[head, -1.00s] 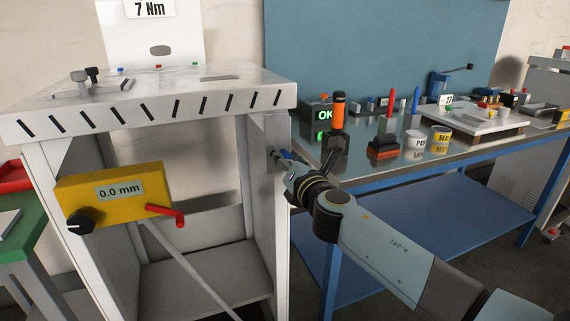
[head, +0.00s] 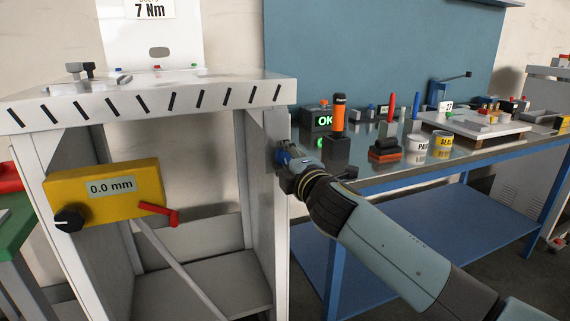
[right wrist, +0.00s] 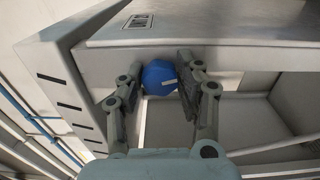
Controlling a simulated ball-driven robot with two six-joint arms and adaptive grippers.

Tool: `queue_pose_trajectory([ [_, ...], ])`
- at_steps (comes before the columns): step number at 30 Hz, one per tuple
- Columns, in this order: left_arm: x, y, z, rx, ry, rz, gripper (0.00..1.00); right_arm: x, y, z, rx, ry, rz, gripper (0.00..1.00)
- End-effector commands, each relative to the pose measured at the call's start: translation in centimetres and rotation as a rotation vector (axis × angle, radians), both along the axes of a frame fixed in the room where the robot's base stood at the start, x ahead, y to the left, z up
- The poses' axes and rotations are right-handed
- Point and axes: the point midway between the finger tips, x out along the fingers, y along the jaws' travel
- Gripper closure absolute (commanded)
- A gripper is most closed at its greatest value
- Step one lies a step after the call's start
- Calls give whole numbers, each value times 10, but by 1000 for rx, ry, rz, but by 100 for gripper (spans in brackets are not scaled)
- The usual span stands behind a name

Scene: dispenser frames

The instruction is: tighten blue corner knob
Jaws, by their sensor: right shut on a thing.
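The blue corner knob (right wrist: 159,77) sits on the upper corner of the white frame, just under its top slab. It also shows in the head view (head: 284,157) on the frame's right post, partly hidden by my gripper. My right gripper (right wrist: 160,84) has a finger on each side of the knob and is shut on it. In the head view the right gripper (head: 287,166) reaches in from the right against the post. My left gripper is out of view.
The white frame (head: 150,102) carries a yellow gauge box (head: 100,192) reading 0.0 mm, with a black knob and red lever. On the right, a blue-legged bench (head: 461,163) holds an orange-handled tool (head: 339,113), tins and a lit OK box (head: 322,119).

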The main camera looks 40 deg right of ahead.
Motion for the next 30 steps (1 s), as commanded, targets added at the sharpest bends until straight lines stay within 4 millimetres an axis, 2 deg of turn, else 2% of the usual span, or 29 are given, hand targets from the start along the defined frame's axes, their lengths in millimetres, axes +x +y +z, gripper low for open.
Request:
queue_pose_trajectory([
  [12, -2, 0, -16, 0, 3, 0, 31, -1, 0, -4, 237, -53, -1, 98],
  [30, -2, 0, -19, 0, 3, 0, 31, -1, 0, -3, 295, -66, -3, 97],
])
